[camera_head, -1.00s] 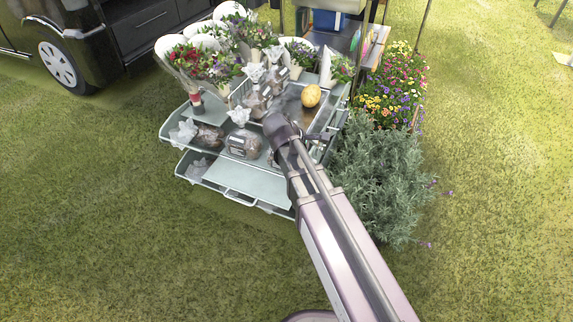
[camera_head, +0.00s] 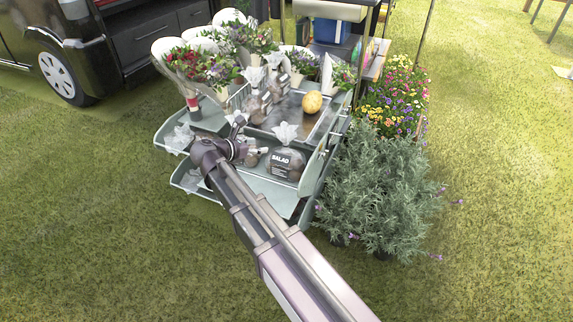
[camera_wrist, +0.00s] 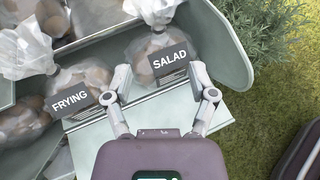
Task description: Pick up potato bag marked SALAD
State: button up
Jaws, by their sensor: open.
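The SALAD potato bag (camera_head: 285,163) is clear, with a black label and a gathered whitish top. It sits at the right of the middle shelf. In the wrist view the SALAD bag (camera_wrist: 150,45) lies just beyond my fingers, its label facing me. My gripper (camera_wrist: 160,72) is open and empty, one finger near each lower side of that bag. I cannot tell whether the fingers touch it. In the head view my gripper (camera_head: 240,137) is left of the bag, partly hidden by my own arm.
A FRYING potato bag (camera_wrist: 70,88) sits close on the left of the SALAD bag. A raised shelf edge (camera_wrist: 222,45) is close on its right. A lavender bush (camera_head: 375,190) grows right of the stand.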

aim_at(284, 142)
jog(key=shift+w+d+f, duration=0.1)
jog(key=b+x, duration=0.3)
jog(key=x, duration=0.4)
jog(key=shift+f, duration=0.2)
jog(key=shift+w+d+f, duration=0.15)
jog(key=shift+w+d, duration=0.25)
jog(key=shift+w, duration=0.05)
jog(key=shift+f+b+x, duration=0.25)
jog(key=shift+b+x, duration=0.9)
jog(key=shift+x, duration=0.9)
jog(key=shift+w+d+f, duration=0.15)
jog(key=shift+w+d, duration=0.1)
jog(key=shift+w, duration=0.15)
